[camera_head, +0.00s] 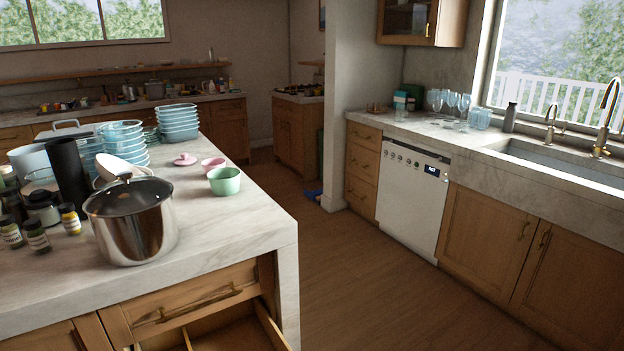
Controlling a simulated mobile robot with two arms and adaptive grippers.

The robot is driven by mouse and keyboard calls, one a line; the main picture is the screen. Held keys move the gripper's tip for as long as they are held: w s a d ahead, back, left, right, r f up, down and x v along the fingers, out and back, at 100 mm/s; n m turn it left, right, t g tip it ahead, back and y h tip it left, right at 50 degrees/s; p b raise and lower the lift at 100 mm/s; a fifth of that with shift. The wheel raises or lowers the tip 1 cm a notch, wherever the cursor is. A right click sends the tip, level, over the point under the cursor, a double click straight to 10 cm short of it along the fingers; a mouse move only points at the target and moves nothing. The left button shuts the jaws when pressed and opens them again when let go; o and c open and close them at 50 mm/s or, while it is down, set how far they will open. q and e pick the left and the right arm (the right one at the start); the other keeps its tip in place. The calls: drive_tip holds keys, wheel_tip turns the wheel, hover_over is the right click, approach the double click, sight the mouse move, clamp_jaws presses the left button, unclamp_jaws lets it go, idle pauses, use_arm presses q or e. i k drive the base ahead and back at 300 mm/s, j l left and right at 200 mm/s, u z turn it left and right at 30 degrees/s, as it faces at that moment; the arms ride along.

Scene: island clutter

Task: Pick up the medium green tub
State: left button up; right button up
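A small green tub (224,182) stands upright on the marble island top, near the island's right edge. It is open at the top, and I cannot see to its bottom. A pink tub (213,164) stands just behind it, a little to the left. A pink lid (185,159) with a knob lies to the left of the pink tub. Neither of my grippers shows in the head view.
A steel pot (135,225) with a glass lid stands front left of the green tub. Stacked glass containers (178,122) stand behind. Small jars (37,236) crowd the left. An open drawer (235,330) juts below the island (225,240). Wooden floor (350,260) lies clear to the right.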

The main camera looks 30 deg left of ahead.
sight(224, 181)
drive_tip(key=z, duration=0.4)
drive_tip(key=i+j+z, duration=0.1)
drive_tip(key=z, duration=0.35)
drive_tip(key=j+z, duration=0.1)
drive_tip(key=z, duration=0.7)
drive_tip(key=j+z, duration=0.15)
drive_tip(key=z, duration=0.25)
drive_tip(key=i+j+z, duration=0.1)
drive_tip(key=j+z, duration=0.15)
drive_tip(key=z, duration=0.15)
drive_tip(key=j+z, duration=0.4)
drive_tip(key=i+j+z, duration=0.1)
drive_tip(key=j+z, duration=0.15)
drive_tip(key=z, duration=0.2)
drive_tip(key=j+u, duration=0.1)
drive_tip(key=j, duration=0.65)
drive_tip(key=i+j+u, duration=0.1)
drive_tip(key=j, duration=0.65)
drive_tip(key=j+u, duration=0.25)
drive_tip(key=u, duration=0.15)
drive_tip(key=j+u, duration=0.2)
drive_tip(key=u, duration=0.25)
drive_tip(key=i+j+u, duration=0.15)
drive_tip(key=u, duration=0.65)
drive_tip(key=j+u, duration=0.1)
drive_tip(key=u, duration=0.35)
drive_tip(key=i+u, duration=0.1)
drive_tip(key=u, duration=1.15)
drive_tip(key=i, duration=0.05)
